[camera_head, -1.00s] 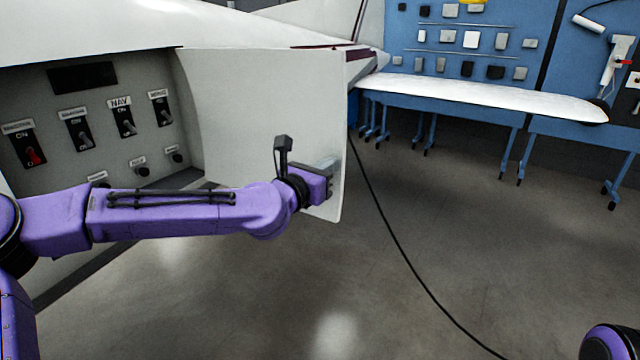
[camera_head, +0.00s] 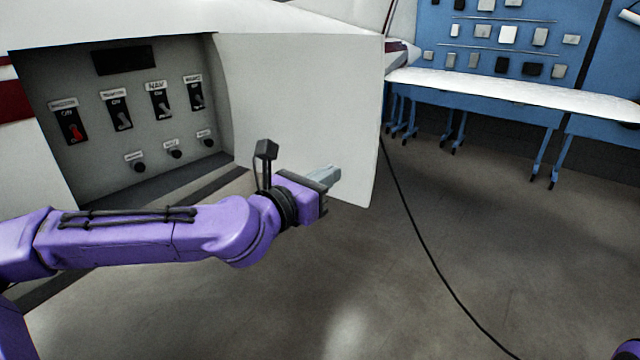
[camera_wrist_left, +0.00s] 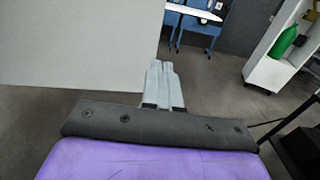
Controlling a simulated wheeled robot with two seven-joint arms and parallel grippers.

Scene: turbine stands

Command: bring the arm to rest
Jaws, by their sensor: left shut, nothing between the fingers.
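My left arm comes in from the left, purple, stretched out to the right across the lower left of the head view. My left gripper (camera_head: 332,176) is shut and empty, its grey fingers together in front of the lower part of an open white panel door (camera_head: 300,100). In the left wrist view the closed fingers (camera_wrist_left: 162,75) point away, with the white door (camera_wrist_left: 80,45) to their left. I cannot tell whether they touch the door. Only a purple bit of my right arm shows at the bottom right corner; its gripper is out of view.
A recessed switch panel (camera_head: 120,110) with several labelled switches is at the left. A black cable (camera_head: 430,265) runs over the floor. A blue bench (camera_head: 470,98) with a white wing-like part stands behind. A shelf with a green bottle (camera_wrist_left: 284,42) is at right.

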